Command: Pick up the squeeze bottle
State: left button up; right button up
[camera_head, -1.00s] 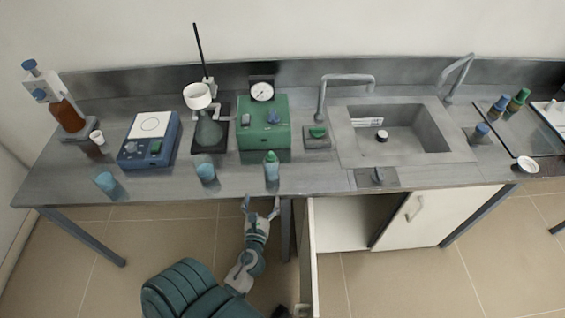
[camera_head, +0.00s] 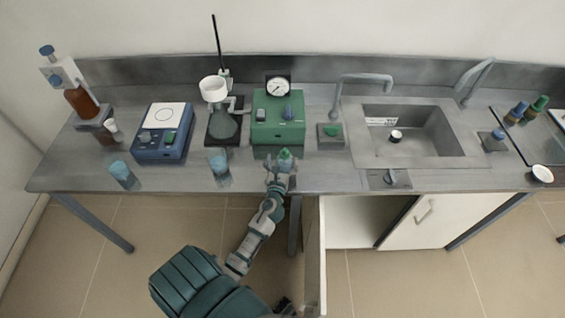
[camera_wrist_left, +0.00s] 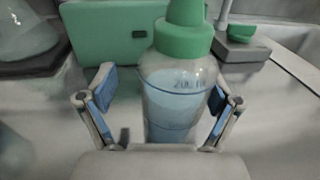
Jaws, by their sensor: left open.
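The squeeze bottle (camera_wrist_left: 178,85) has a clear body with pale blue contents and a green cap with a nozzle. It stands upright on the bench. In the head view its green cap (camera_head: 285,156) shows in front of the green box, and my gripper hides most of its body. My left gripper (camera_head: 281,174) is open, with one finger on each side of the bottle. In the left wrist view the fingers (camera_wrist_left: 161,104) have blue pads, and gaps show between them and the bottle. My right gripper is not in view.
A green box with a gauge (camera_head: 278,128) stands just behind the bottle. A blue cup (camera_head: 220,165) stands to the left, near a flask (camera_head: 222,126) on a stand. A small green-topped block (camera_head: 331,133) and the sink (camera_head: 428,150) lie to the right.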

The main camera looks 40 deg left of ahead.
aim_at(286, 159)
pick_arm(q)
jog(key=shift+d, duration=0.15)
jog(key=d, duration=0.1)
jog(key=d+r, duration=0.1)
jog(key=shift+d, duration=0.3)
jog(key=c, duration=1.4)
jog(key=shift+a, duration=0.1)
grip_shut()
jog(key=shift+a, duration=0.3)
jog(key=shift+a+f, duration=0.15)
jog(key=shift+a, duration=0.2)
jog(key=shift+s+a+f, duration=0.15)
jog(key=shift+a, duration=0.2)
jog(key=shift+d+r+p, duration=0.3)
jog(key=shift+r+p, duration=0.15)
jog(key=shift+r, duration=0.35)
jog(key=r, duration=0.1)
jog(key=r+p, duration=0.1)
jog(key=shift+d+r, duration=0.35)
jog(key=a+r+v, duration=0.1)
jog(key=v, duration=1.4)
jog(key=shift+s+b, duration=0.4)
jog(key=shift+s, duration=0.25)
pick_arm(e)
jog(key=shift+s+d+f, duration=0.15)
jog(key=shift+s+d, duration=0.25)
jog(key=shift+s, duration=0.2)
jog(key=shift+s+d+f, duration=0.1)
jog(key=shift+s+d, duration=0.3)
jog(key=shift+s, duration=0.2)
